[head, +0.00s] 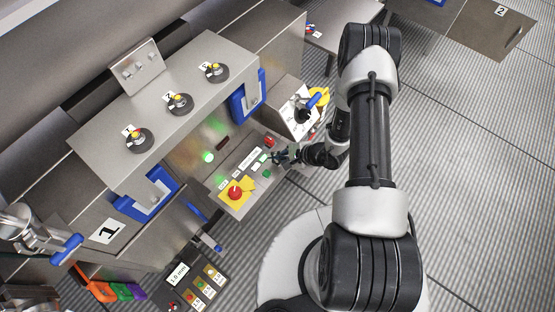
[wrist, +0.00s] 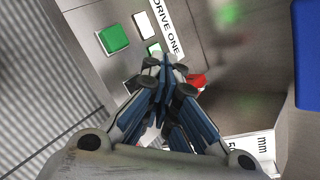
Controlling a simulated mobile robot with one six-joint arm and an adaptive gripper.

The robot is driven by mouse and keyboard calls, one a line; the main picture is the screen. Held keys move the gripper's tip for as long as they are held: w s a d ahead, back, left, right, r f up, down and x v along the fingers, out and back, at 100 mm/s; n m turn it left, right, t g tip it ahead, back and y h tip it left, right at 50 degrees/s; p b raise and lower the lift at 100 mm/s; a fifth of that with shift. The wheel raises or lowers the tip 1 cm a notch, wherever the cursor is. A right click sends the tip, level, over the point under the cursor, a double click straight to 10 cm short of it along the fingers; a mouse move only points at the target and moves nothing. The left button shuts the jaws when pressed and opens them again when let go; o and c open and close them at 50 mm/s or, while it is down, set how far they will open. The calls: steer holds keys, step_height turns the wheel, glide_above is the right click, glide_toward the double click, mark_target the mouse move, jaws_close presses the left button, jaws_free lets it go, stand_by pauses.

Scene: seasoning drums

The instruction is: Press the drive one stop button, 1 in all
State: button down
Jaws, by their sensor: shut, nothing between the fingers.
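The red button (head: 270,141) sits at the far right end of the control panel (head: 228,203) in the head view. In the wrist view a red part (wrist: 197,80) shows just right of my fingertips, partly hidden behind the fingers. The "DRIVE ONE" label (wrist: 165,25) is on the panel beyond the fingertips. A green button (wrist: 113,38) lies left of the label and also shows in the head view (head: 267,173). My gripper (wrist: 166,66) is shut and empty, with its tips over the panel between the green and red buttons. I cannot tell whether it touches anything.
A red mushroom button (head: 235,190) on a yellow plate stands at the panel's near left end. White pieces (wrist: 154,49) lie between the green button and the label. A cabinet with several knobs (head: 180,102) rises behind. A box with a blue handle (head: 308,104) stands right of the panel.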

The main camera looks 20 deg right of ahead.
steer(key=shift+f+b, duration=0.3)
steer(key=shift+f, duration=0.05)
steer(key=shift+f+b, duration=0.45)
steer(key=shift+b, duration=0.05)
stand_by(0.6)
steer(key=shift+r, duration=0.1)
steer(key=shift+r+p, duration=0.55)
steer(key=shift+r, duration=0.25)
steer(key=shift+r+p, duration=1.5)
steer(key=shift+r, duration=1.1)
